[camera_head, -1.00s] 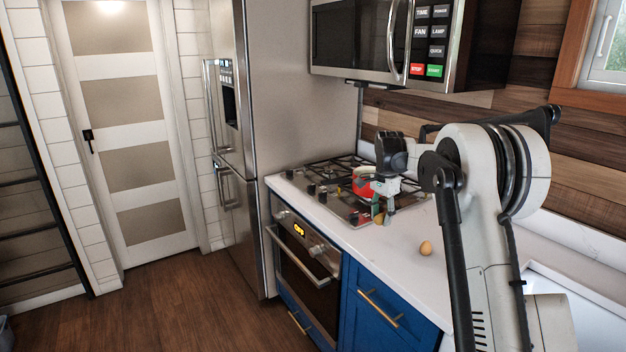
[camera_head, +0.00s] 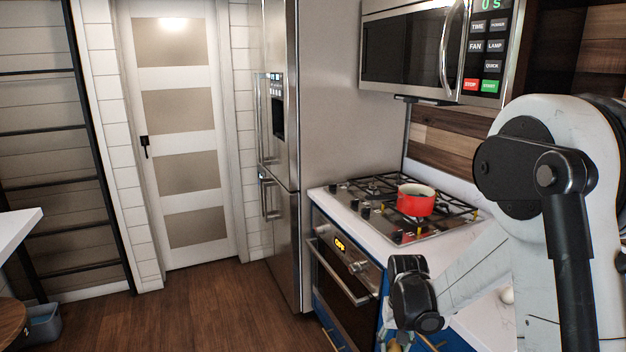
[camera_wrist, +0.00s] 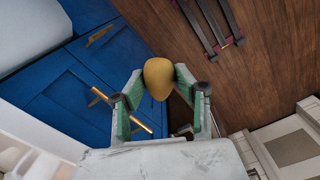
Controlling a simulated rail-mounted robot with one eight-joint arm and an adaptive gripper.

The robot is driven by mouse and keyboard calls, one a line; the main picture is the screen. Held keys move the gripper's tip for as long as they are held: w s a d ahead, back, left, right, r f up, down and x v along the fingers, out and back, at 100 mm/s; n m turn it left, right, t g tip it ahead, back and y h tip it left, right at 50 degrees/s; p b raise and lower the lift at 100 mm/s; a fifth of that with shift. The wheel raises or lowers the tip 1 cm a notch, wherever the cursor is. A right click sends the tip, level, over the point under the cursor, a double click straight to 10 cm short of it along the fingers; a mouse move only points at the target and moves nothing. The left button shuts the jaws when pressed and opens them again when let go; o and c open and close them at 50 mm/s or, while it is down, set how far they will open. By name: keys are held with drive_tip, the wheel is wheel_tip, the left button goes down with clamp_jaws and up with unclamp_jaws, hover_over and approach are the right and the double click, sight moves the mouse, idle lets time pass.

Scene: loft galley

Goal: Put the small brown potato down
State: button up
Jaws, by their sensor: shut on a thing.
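The small brown potato (camera_wrist: 158,78) is pinched between the two green-padded fingertips of my gripper (camera_wrist: 161,84) in the wrist view. It is in the air, with wooden floor and blue cabinet fronts showing behind it. In the head view my gripper is low at the bottom edge, in front of the blue cabinets, mostly hidden by my wrist and cut off by the frame. The white counter (camera_head: 459,248) shows beyond it.
A red pot (camera_head: 416,201) stands on the gas stove (camera_head: 365,205). The oven (camera_head: 340,262) is below the stove. Open wooden floor (camera_head: 215,305) lies to the left.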

drive_tip(key=shift+s+a+f+n, duration=0.15)
drive_tip(key=shift+s+f+n, duration=0.05)
drive_tip(key=shift+s, duration=0.35)
drive_tip(key=shift+s+a+f+n, duration=0.15)
drive_tip(key=shift+s+f+n, duration=0.05)
drive_tip(key=shift+s, duration=0.35)
